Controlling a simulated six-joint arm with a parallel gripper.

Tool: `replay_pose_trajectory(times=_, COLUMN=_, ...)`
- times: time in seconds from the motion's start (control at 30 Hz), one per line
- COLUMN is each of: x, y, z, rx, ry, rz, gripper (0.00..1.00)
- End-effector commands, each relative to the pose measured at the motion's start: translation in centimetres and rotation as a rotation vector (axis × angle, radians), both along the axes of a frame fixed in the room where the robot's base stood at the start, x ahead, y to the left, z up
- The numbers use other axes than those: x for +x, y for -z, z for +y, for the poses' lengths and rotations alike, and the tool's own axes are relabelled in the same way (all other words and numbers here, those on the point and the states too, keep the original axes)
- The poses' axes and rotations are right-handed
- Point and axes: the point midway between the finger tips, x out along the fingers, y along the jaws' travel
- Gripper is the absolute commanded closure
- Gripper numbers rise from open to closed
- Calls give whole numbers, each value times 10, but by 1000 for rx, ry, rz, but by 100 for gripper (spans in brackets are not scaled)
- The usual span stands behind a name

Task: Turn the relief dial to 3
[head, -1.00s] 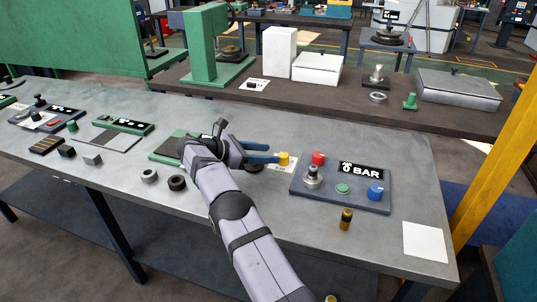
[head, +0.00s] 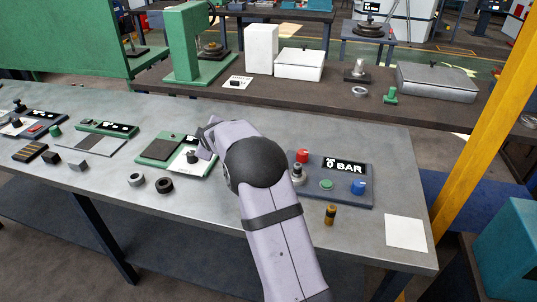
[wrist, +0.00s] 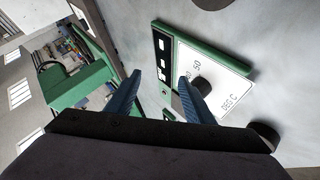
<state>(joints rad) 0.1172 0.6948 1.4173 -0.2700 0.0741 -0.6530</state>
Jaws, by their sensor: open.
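No dial is readably marked relief.
The green panel (head: 152,154) lies left of my wrist. Black and grey rings (head: 164,185) lie in front of it. A brass-and-black cylinder (head: 330,214) and a white sheet (head: 404,232) lie near the right front. Bare bench lies between the panels, partly behind my arm.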

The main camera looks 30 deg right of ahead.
Motion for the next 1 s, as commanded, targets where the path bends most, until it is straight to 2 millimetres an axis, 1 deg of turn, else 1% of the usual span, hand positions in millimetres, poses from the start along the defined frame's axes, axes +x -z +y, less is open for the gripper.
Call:
replay_pose_trajectory(times=0.03, x=-6, y=-4, z=-4, rx=100, ry=60, rz=-56, gripper=52)
replay_pose_trajectory(times=0.1, x=-16, y=-8, z=-13, rx=246, ry=163, rz=-140, gripper=52)
replay_pose_trajectory(times=0.17, x=-28, y=-8, z=-27, rx=366, ry=269, rz=-210, gripper=52)
replay_pose_trajectory(times=0.27, x=-54, y=-1, z=-56, rx=528, ry=457, rz=-314, gripper=52)
replay_pose_trajectory(times=0.3, x=-67, y=4, z=-68, rx=577, ry=532, rz=-350, gripper=52)
replay_pose_trajectory(times=0.4, x=-97, y=17, z=-96, rx=663, ry=694, rz=-426, gripper=52)
replay_pose_trajectory(times=0.5, x=-124, y=28, z=-117, rx=709, ry=818, rz=-479, gripper=52)
replay_pose_trajectory(times=0.6, x=-142, y=34, z=-131, rx=732, ry=899, rz=-515, gripper=52)
replay_pose_trajectory(times=0.7, x=-152, y=38, z=-137, rx=741, ry=940, rz=-533, gripper=52)
replay_pose_trajectory(times=0.77, x=-155, y=38, z=-138, rx=742, ry=949, rz=-538, gripper=52)
replay_pose_trajectory(times=1.0, x=-151, y=41, z=-142, rx=743, ry=952, rz=-538, gripper=52)
